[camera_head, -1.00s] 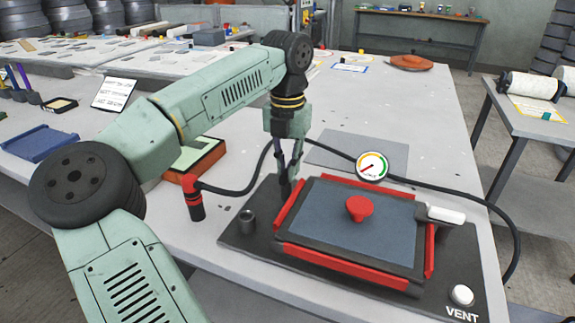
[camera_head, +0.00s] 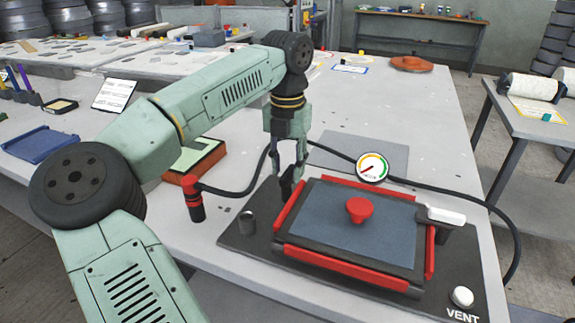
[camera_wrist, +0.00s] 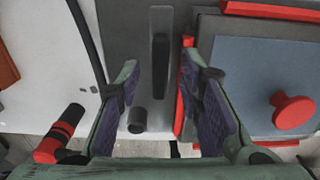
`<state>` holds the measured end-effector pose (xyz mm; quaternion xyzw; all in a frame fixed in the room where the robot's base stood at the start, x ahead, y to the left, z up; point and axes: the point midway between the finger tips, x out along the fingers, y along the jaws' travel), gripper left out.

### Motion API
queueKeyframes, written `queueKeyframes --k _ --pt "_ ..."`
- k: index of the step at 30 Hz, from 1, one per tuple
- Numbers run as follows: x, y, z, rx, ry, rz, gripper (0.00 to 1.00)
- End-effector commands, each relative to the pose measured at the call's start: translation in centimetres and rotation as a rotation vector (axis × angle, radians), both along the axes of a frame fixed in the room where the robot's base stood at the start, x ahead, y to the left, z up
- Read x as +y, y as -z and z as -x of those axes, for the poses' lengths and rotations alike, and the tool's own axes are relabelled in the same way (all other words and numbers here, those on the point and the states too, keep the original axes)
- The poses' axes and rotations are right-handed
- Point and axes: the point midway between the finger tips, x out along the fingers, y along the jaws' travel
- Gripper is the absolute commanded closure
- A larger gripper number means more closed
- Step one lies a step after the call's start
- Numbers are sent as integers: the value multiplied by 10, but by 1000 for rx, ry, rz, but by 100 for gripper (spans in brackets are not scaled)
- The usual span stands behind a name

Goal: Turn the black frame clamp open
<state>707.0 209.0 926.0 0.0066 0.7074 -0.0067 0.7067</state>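The black frame clamp (camera_wrist: 160,66) is a long dark handle at the left side of the red-edged frame (camera_head: 335,262). In the wrist view it lies lengthwise in the gap between the two fingers, and no finger visibly touches it. In the head view my fingers largely cover it. My gripper (camera_head: 288,172) points down over the clamp; it also shows in the wrist view (camera_wrist: 160,68), with its fingers apart and empty. The frame holds a blue-grey sheet (camera_head: 325,218) with a red knob (camera_head: 360,208).
A white-handled clamp (camera_head: 442,216) is at the frame's right. A pressure gauge (camera_head: 372,166), a black hose (camera_head: 440,186) and a white VENT button (camera_head: 462,297) are close by. A dark post (camera_head: 247,222) and a red-black hose end (camera_head: 194,200) stand left.

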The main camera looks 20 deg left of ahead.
Motion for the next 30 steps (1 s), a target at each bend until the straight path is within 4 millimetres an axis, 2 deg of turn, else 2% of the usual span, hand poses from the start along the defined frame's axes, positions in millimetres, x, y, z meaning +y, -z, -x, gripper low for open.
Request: queueKeyframes --k 5,12,18,23,30 --pt "-1 -26 -1 -4 0 -2 67" --pt "-1 -78 -1 -5 -2 -1 67" --pt "0 -108 -1 -3 -1 -1 67" --pt "0 -117 0 -2 0 0 67" --pt "0 -118 0 -1 0 0 67"
